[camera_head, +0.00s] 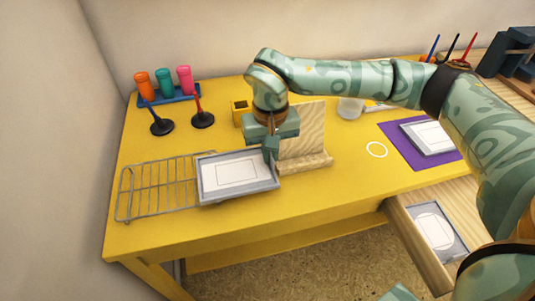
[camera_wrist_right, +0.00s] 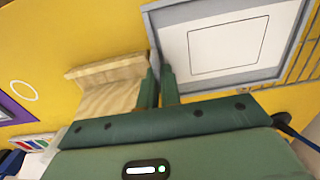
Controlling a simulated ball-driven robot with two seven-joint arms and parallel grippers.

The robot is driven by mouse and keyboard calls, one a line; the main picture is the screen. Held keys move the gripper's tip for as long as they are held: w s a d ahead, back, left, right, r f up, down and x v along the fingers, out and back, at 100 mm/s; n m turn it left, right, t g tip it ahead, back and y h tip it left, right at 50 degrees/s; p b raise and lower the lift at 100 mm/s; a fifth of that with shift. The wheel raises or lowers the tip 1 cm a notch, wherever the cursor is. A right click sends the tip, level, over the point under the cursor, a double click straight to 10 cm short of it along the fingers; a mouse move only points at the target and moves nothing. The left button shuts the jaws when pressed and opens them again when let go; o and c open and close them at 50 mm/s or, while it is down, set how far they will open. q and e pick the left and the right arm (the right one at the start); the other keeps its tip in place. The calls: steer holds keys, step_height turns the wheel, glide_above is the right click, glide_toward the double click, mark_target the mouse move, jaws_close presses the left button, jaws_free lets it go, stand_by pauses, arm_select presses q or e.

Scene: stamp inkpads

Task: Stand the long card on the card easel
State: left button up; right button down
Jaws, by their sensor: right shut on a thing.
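The long card, a white sheet with a rectangular outline in a shallow grey tray (camera_head: 236,194), is at the right end of the wire rack; it also shows in the right wrist view (camera_wrist_right: 226,77). My right gripper (camera_head: 271,156) is shut on the tray's right edge, with its fingers (camera_wrist_right: 159,78) on either side of the rim. The wooden card easel (camera_head: 303,138), with a sloped back and front ledge, stands just right of the gripper; its left part is hidden behind the gripper. I cannot tell whether the tray is touching the rack. My left gripper is not in view.
The wire rack (camera_head: 150,188) lies left. Two stampers (camera_head: 161,124), a bottle holder (camera_head: 168,97) and a yellow block (camera_head: 240,108) are behind. A purple mat (camera_head: 397,134) with another card is right. An open drawer (camera_head: 406,230) juts from the front. Yellow tabletop before the easel is clear.

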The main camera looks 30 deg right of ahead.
steer(key=shift+w+f, duration=0.1)
steer(key=shift+f, duration=0.15)
steer(key=c, duration=1.6)
jaws_free()
steer(key=shift+f, duration=0.1)
